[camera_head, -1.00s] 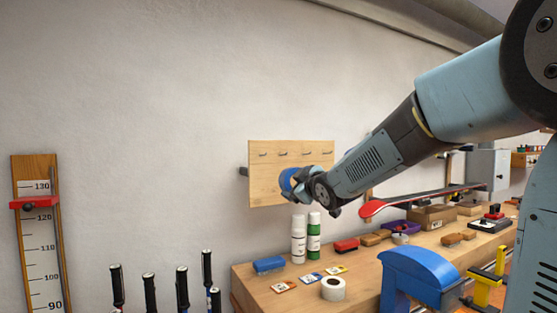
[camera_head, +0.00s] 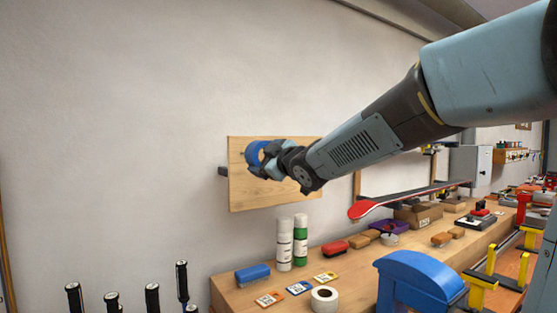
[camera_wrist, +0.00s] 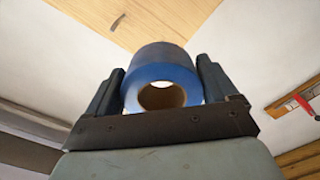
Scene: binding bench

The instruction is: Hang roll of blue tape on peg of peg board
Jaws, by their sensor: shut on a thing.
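The roll of blue tape (camera_head: 254,150) is held in my gripper (camera_head: 268,160), in front of the upper left part of the wooden peg board (camera_head: 240,193). In the wrist view the blue tape roll (camera_wrist: 158,62) sits between the two dark fingers of my gripper (camera_wrist: 160,85), with its brown core open toward the camera. The peg board (camera_wrist: 185,15) fills the top of that view, with one thin metal peg (camera_wrist: 117,23) showing on it. In the head view my arm and the roll hide the pegs. I cannot tell whether the roll touches the board or a peg.
Below the board is a wooden bench (camera_head: 240,295) with white and green bottles (camera_head: 292,243), a blue block (camera_head: 253,274), a white roll (camera_head: 324,298) and small cards. The wall on the left is bare.

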